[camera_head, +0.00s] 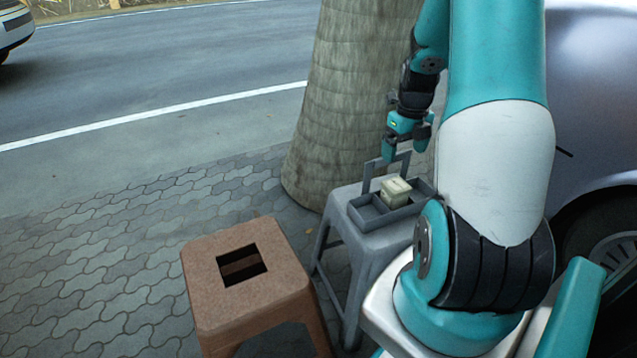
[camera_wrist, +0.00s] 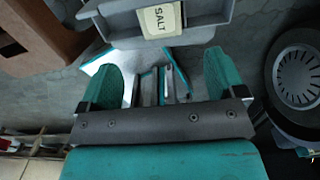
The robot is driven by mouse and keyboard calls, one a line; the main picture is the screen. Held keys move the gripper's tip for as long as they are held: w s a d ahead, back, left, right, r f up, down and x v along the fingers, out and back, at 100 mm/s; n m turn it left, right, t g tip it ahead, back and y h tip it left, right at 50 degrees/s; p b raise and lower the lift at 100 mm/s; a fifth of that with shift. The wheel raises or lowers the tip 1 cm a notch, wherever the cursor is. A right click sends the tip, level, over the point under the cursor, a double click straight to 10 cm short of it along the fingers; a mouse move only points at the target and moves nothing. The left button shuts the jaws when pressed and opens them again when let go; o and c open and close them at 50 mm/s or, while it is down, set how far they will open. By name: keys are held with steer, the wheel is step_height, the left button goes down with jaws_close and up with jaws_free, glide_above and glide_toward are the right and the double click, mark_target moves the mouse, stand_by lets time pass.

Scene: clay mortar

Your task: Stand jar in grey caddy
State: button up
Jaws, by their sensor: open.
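The pale, boxy jar (camera_head: 396,189) is in the grey caddy (camera_head: 367,216), with its upper part showing above the low walls. Its lower part is hidden, so I cannot tell whether it touches the caddy floor. In the wrist view the jar (camera_wrist: 160,18) shows a cream label reading SALT, at the top edge beside the caddy wall (camera_wrist: 206,33). My gripper (camera_head: 404,150) is above the caddy near its raised handle. In the wrist view its teal fingers (camera_wrist: 160,78) are spread wide with nothing held between them; the jar lies beyond the tips.
The caddy rests on a grey stool (camera_head: 342,205). A brown stool (camera_head: 205,270) with a square hole stands at left, its top bare. A tree trunk (camera_head: 335,110) rises close behind the grey stool. A parked car (camera_head: 595,100) is at right. Paving (camera_head: 100,260) is open at left.

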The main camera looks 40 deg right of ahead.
steer(key=w+a+r+n+y, duration=0.15)
steer(key=a+r+n, duration=0.25)
steer(key=a+n, duration=0.45)
steer(key=w+a+r+n+t, duration=0.1)
steer(key=w+a+r+n, duration=0.15)
steer(key=a+n, duration=0.6)
steer(key=w+a+r+n+y, duration=0.15)
steer(key=a+r+n, duration=0.35)
steer(key=a, duration=0.6)
steer(key=s+a+r+n, duration=0.2)
steer(key=s+a+n, duration=0.5)
steer(key=n, duration=0.5)
steer(key=s+a+r+n+g+y, duration=0.1)
steer(key=s+a+r+n, duration=0.1)
steer(key=s+a+n, duration=0.5)
steer(key=a+n, duration=0.3)
steer(key=n, duration=0.2)
steer(key=shift+s+a+n, duration=0.3)
steer(key=shift+a+n, duration=0.1)
